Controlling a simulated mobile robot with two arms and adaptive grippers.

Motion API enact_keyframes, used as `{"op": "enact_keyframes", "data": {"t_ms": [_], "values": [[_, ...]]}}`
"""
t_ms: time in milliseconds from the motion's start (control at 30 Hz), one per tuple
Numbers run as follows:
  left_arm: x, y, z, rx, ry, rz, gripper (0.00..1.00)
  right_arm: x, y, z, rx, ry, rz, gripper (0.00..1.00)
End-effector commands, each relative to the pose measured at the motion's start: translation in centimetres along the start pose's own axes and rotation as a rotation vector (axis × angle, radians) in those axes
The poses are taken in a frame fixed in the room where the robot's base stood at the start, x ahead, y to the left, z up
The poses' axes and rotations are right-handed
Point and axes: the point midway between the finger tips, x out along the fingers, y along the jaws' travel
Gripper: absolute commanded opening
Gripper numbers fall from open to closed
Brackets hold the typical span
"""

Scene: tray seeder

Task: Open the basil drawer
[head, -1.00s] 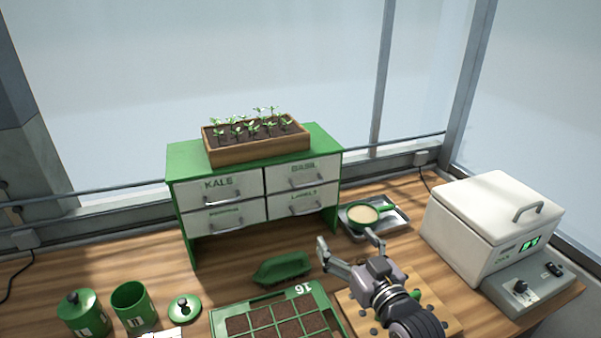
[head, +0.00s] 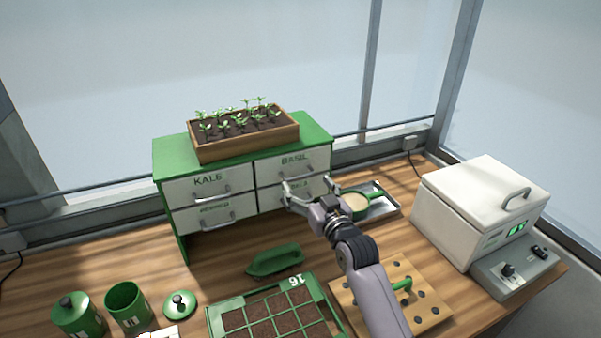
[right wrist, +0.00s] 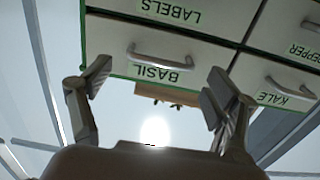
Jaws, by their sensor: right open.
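The basil drawer (head: 275,167) is the upper right one in the green and white cabinet (head: 170,150). Its white front looks flush with its neighbours, so it appears shut. In the right wrist view, where the lettering is upside down, the basil drawer front (right wrist: 110,45) and its curved metal handle (right wrist: 160,54) lie ahead of my fingers. My right gripper (head: 310,185) is open and empty in front of the cabinet's right half. In the right wrist view, my right gripper's fingers (right wrist: 158,88) are spread to both sides of the handle, apart from it. My left gripper is not in view.
A wooden planter of seedlings (head: 245,146) stands on the cabinet. The labels drawer (right wrist: 185,15) is directly below basil. A green pan (head: 357,203) on a metal tray (head: 385,208) sits right of the cabinet. A green scoop (head: 275,261) and seed tray (head: 218,320) lie in front.

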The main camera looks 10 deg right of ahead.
Motion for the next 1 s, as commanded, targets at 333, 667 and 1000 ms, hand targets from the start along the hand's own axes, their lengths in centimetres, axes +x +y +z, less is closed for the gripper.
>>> {"op": "enact_keyframes", "data": {"t_ms": [333, 667, 1000], "values": [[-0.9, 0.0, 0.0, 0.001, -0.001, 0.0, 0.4, 4.4, 0.0, 0.0, 0.0, -0.001, 0.0, 0.82], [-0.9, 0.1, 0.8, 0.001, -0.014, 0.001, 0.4, 4.9, 0.0, 0.0, -0.001, 0.0, 0.0, 0.82], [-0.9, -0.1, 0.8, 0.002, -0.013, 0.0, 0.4, 4.8, 0.1, 0.0, -0.001, 0.0, 0.001, 0.62]]}}
